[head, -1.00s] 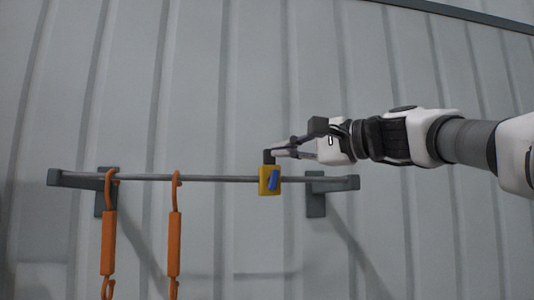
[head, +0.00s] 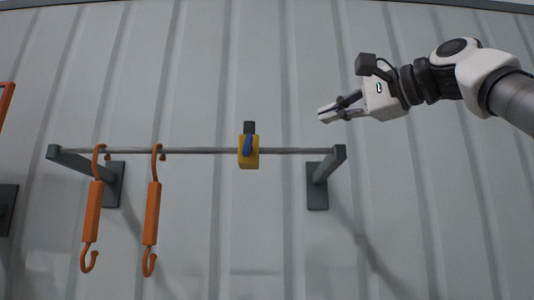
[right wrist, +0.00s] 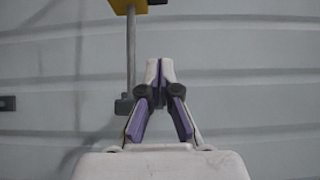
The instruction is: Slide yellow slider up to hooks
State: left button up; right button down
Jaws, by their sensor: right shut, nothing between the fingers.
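The yellow slider (head: 248,158) sits on the horizontal rail (head: 200,151), right of its middle, with a dark knob on top and a blue part on its face. Two orange hooks hang on the rail to its left, one near the left end (head: 93,205) and one closer to the slider (head: 152,205), with a clear gap between. My right gripper (head: 325,114) is shut and empty, up and right of the slider, apart from it. In the right wrist view the gripper (right wrist: 160,65) is shut, and the slider (right wrist: 135,5) shows at the top edge. My left gripper is not in view.
Grey brackets hold the rail at the left (head: 110,185) and right (head: 317,185) on a ribbed grey wall (head: 400,220). Part of an orange object (head: 5,100) shows at the far left edge. The space below the rail's right half is clear.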

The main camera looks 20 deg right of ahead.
jog(key=w+a+p, duration=0.7)
jog(key=w+a, duration=0.2)
jog(key=shift+w, duration=0.35)
